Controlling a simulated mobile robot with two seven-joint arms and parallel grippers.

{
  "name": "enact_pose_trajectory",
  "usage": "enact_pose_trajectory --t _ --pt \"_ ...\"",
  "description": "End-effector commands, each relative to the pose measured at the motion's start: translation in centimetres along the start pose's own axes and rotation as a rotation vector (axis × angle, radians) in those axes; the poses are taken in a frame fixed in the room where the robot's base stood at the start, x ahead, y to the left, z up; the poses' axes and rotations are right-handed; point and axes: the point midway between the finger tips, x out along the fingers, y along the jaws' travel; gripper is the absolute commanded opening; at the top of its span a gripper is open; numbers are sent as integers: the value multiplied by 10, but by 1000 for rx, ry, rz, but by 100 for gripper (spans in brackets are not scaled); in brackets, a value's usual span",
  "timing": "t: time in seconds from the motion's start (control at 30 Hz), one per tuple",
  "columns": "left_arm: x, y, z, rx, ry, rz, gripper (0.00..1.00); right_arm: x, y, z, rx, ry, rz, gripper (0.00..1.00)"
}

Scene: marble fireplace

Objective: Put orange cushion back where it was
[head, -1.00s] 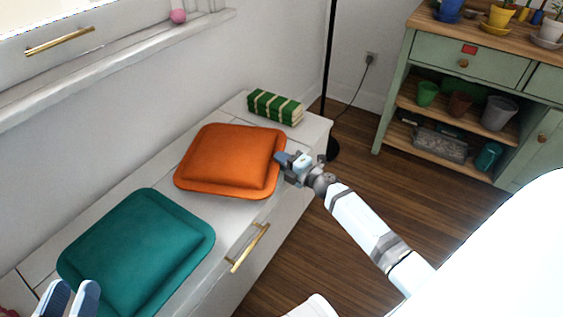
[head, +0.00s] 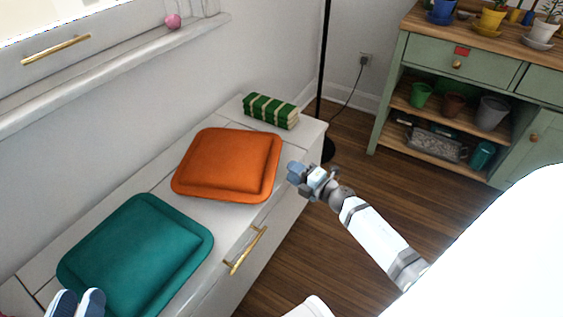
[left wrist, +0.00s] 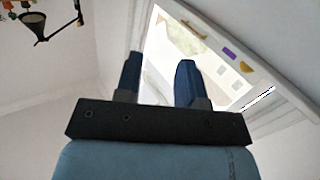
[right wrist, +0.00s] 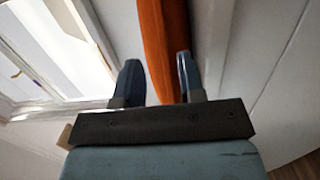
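The orange cushion (head: 228,164) lies flat on the white bench (head: 200,218), beside the teal cushion (head: 136,252). My right gripper (head: 296,176) is just right of the orange cushion's edge, with a small gap between them. In the right wrist view the gripper (right wrist: 158,68) is open and empty, and the cushion's orange edge (right wrist: 160,40) shows beyond its fingers. My left gripper (head: 75,302) is at the bottom left, in front of the teal cushion's near corner. In the left wrist view it (left wrist: 157,75) is open and empty, facing a window.
A green striped bundle (head: 271,110) sits on the bench's far end. A gold handle (head: 246,250) is on the bench front. A black lamp pole (head: 325,60) and a green cabinet (head: 460,68) stand beyond. Wood floor between is clear.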

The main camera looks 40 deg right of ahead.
Motion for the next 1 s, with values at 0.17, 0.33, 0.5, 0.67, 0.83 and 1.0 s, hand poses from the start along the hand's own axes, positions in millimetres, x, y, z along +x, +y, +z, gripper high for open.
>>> enact_pose_trajectory --t 0.17,0.33,0.5,0.67,0.83,1.0 --pt "-3 5 4 -55 -41 1 36 -35 1 0 2 -2 -2 36" --pt "-4 8 10 -88 -60 -2 36 -53 0 0 1 -1 0 36" --pt "-4 8 10 -92 -63 -2 36 -57 0 0 0 -1 1 36" --pt "-4 8 9 -89 -59 -1 36 -57 0 0 0 0 1 36" --pt "-5 8 6 -86 -54 0 36 -56 0 0 0 0 1 36" --pt "-5 8 5 -83 -52 2 36 -56 0 0 0 0 1 36"
